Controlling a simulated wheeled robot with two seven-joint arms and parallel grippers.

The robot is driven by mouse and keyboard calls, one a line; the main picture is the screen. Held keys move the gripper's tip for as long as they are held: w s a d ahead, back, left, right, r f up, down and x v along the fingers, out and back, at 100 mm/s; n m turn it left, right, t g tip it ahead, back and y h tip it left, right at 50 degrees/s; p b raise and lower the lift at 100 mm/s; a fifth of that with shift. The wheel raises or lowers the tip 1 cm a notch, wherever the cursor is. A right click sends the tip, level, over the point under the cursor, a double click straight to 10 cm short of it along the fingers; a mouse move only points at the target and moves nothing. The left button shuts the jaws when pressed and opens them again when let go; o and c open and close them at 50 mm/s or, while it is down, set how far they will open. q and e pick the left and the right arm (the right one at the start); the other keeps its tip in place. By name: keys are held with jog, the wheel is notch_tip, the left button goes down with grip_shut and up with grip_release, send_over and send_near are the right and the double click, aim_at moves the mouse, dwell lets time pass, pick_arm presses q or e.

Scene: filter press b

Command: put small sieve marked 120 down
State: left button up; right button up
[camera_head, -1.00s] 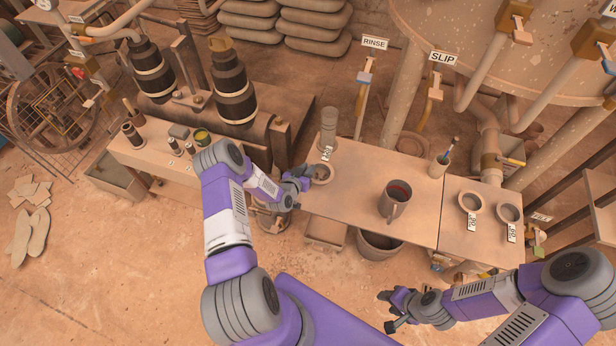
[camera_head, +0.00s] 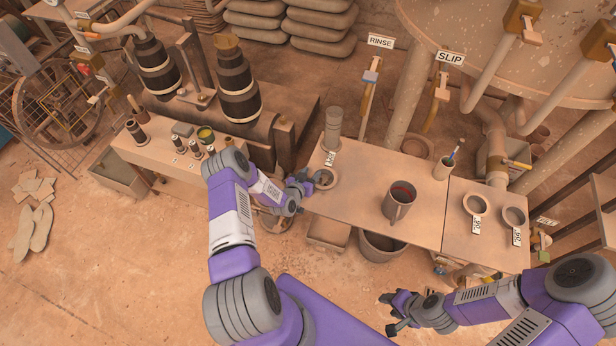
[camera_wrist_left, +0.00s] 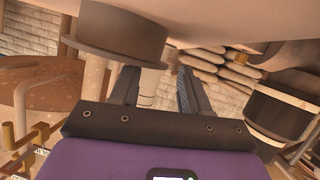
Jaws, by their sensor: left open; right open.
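A small round sieve (camera_head: 325,179) rests at the left end of the middle table, with a white tag (camera_head: 330,158) at its far side. The number on the tag is too small to read surely. My left gripper (camera_head: 307,182) is open at the table's left edge, just left of the sieve. In the left wrist view, the gripper's two fingers (camera_wrist_left: 156,88) stand apart with nothing between them. A dark round sieve body (camera_wrist_left: 122,40) shows above and beside the left finger; I cannot tell whether they touch. My right gripper (camera_head: 388,314) is open and empty, low in front of the table.
A grey cylinder (camera_head: 333,128) stands behind the sieve. A grey jug (camera_head: 398,203) stands mid-table. Two more tagged sieves (camera_head: 475,204) (camera_head: 513,216) lie at the right. A cup with tools (camera_head: 444,168) stands at the back. The table between sieve and jug is clear.

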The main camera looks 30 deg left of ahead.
pick_arm(q)
jog(key=p+v, duration=0.2)
jog(key=v, duration=1)
jog(key=shift+p, duration=0.35)
jog(key=s+d+g+h, duration=0.2)
jog(key=d+g, duration=0.2)
jog(key=d, duration=0.4)
jog(key=s+d+g+h, duration=0.2)
jog(key=d+g, duration=0.1)
jog(key=d, duration=0.6)
jog(key=s+d+r+g+h, duration=0.1)
jog(key=s+d+r+g, duration=0.2)
jog(key=s, duration=0.9)
jog(key=d+g, duration=0.3)
jog(key=d, duration=0.2)
